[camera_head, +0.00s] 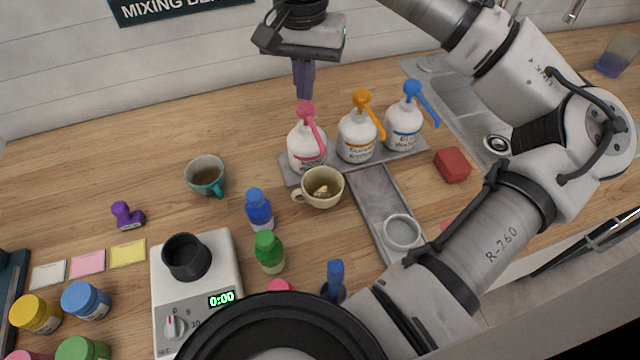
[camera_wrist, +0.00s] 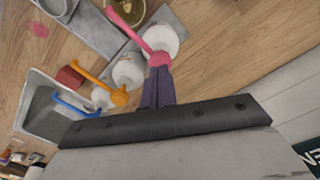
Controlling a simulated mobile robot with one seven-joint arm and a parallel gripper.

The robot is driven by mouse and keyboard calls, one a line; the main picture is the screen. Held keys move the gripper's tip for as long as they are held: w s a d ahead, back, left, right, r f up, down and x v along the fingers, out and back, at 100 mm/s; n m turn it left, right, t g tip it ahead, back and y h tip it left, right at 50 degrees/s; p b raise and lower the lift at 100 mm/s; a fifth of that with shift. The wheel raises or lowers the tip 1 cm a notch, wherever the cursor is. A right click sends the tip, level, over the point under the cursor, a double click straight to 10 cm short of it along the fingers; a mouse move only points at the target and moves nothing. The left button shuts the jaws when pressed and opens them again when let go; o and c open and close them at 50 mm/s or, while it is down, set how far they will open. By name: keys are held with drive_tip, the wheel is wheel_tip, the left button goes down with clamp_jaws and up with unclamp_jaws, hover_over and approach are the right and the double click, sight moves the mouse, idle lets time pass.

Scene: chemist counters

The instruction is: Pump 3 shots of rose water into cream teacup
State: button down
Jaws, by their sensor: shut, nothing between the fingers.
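The bottle with the pink pump (camera_head: 307,147) stands at the left end of a grey tray, its spout angled toward the cream teacup; its label is too small to read surely. Its pink pump head also shows in the wrist view (camera_wrist: 158,57). The cream teacup (camera_head: 323,188) stands upright just in front of this bottle and holds something yellowish; part of it shows in the wrist view (camera_wrist: 127,12). My gripper (camera_head: 303,94) is shut and empty, pointing down, with its fingertips just above the pink pump head. Whether they touch it I cannot tell.
A teal teacup (camera_head: 206,175), blue bottle (camera_head: 259,209) and green bottle (camera_head: 269,253) stand to the left. A red block (camera_head: 452,165) lies near the sink.

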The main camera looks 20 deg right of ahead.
sight(305, 105)
idle(0.6)
drive_tip(key=shift+f+b, duration=0.8)
drive_tip(key=shift+f, duration=0.75)
drive_tip(key=shift+r, duration=0.1)
drive_tip(key=shift+r+p, duration=1.45)
drive_tip(key=shift+r, duration=0.05)
drive_tip(key=shift+f, duration=0.15)
